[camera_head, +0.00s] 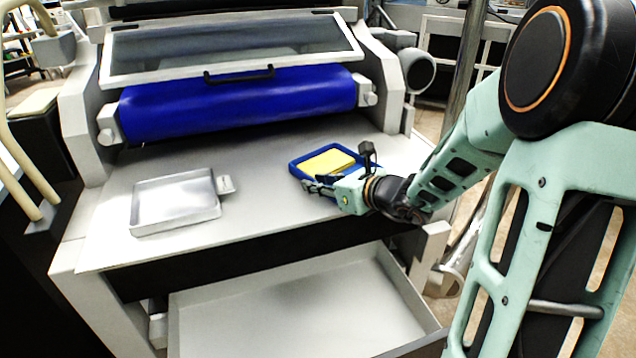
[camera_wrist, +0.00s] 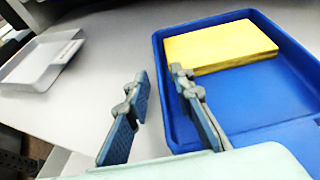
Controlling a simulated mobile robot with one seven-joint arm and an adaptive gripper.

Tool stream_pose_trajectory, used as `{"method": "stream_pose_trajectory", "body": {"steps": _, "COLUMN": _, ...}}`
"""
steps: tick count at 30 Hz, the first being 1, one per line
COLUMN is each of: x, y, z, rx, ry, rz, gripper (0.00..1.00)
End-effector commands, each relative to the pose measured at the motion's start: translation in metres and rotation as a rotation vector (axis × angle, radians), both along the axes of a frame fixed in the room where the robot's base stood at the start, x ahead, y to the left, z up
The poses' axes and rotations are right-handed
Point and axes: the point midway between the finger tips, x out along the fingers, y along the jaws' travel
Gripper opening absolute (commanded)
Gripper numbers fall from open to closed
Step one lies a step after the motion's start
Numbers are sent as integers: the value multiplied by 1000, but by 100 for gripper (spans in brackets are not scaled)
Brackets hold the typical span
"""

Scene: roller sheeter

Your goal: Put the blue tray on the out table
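The blue tray (camera_head: 298,166) lies flat on the pale table surface (camera_head: 255,180) in front of the roller, right of the middle. A yellow block (camera_head: 326,161) lies in it. In the wrist view the blue tray (camera_wrist: 255,95) fills the right side, with the yellow block (camera_wrist: 220,45) at its far end. I cannot tell which surface is the out table.
A grey metal tray (camera_head: 180,205) with a small tab lies left on the same surface. A blue roller (camera_head: 240,105) under a clear guard (camera_head: 230,45) spans the back. A large open bin (camera_head: 300,305) sits lower in front. Free surface lies between the two trays.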

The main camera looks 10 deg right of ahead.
Motion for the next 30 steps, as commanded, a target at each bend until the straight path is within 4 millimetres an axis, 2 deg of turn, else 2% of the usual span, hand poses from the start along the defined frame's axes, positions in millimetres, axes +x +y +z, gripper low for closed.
{"method": "stream_pose_trajectory", "body": {"steps": 6, "x": -1, "y": -1, "z": 6, "rx": 0, "ry": 0, "rz": -1, "gripper": 22}}
{"method": "stream_pose_trajectory", "body": {"steps": 21, "x": -80, "y": -48, "z": 43, "rx": -2, "ry": -1, "rz": -3, "gripper": 22}}
{"method": "stream_pose_trajectory", "body": {"steps": 30, "x": -96, "y": -56, "z": 49, "rx": 1, "ry": 0, "rz": 0, "gripper": 22}}
